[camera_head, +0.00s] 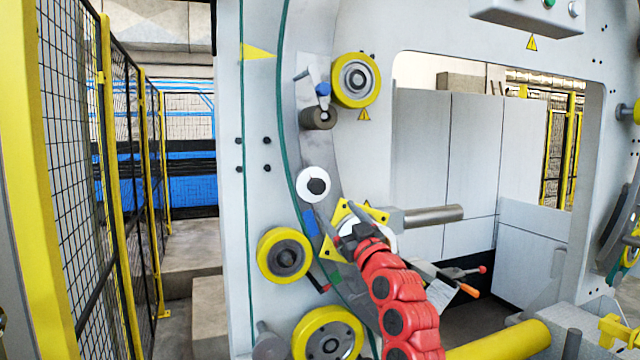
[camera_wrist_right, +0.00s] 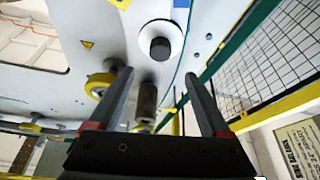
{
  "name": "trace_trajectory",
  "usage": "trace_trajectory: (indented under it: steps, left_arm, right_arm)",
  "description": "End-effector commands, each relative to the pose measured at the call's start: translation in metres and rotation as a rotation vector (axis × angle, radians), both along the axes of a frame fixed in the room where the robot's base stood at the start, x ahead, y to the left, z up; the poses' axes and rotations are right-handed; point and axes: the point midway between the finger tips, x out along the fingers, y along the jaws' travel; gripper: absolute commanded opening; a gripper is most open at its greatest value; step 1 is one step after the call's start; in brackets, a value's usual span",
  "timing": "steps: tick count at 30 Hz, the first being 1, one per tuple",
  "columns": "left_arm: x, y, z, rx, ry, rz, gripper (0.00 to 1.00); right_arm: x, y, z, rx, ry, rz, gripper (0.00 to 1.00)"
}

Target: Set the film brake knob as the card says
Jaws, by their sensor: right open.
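The likely film brake knob (camera_head: 313,185) is a black knob on a round white dial, on the grey ring arm of the machine. It also shows at the top of the right wrist view as a black knob (camera_wrist_right: 160,47) on a white disc. My right gripper (camera_head: 348,232) is below and right of the dial in the head view, its fingers hard to make out there. In the right wrist view its two fingers (camera_wrist_right: 157,76) are apart and nothing is held between them. No card for the knob can be identified, and the dial's marks are too small to read.
A dark roller (camera_head: 318,118) and a yellow-rimmed wheel (camera_head: 356,80) sit above the dial. Another yellow wheel (camera_head: 285,256) is below left. A mesh fence (camera_head: 70,150) stands at the left. A cream placard (camera_wrist_right: 298,150) with unreadable text shows in the right wrist view.

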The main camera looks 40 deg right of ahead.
Motion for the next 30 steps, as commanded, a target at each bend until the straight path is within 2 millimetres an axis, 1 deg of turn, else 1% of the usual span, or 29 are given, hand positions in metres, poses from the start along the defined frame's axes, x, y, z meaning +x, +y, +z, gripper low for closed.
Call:
trace_trajectory:
  steps: [1, 3, 13, 15, 21, 30]
  left_arm:
    - [0.000, 0.000, 0.007, 0.000, 0.000, 0.000, 0.50]
    - [0.000, 0.000, 0.012, 0.000, 0.000, 0.000, 0.50]
    - [0.000, 0.000, 0.031, 0.000, 0.000, 0.000, 0.50]
    - [0.000, 0.000, 0.033, 0.000, 0.000, 0.000, 0.50]
    - [0.000, 0.000, 0.038, 0.000, 0.000, 0.000, 0.50]
    - [0.000, 0.000, 0.039, 0.000, 0.000, 0.000, 0.50]
  right_arm:
    - [0.009, -0.001, 0.007, 0.000, 0.005, 0.002, 0.81]
    - [0.022, -0.003, 0.011, 0.001, 0.004, 0.000, 0.81]
    - [0.071, -0.010, 0.032, 0.000, 0.000, 0.001, 0.81]
    - [0.079, -0.012, 0.033, 0.000, 0.004, 0.001, 0.81]
    - [0.094, -0.015, 0.038, 0.001, 0.003, 0.001, 0.81]
    - [0.098, -0.015, 0.040, 0.000, -0.002, -0.001, 0.81]
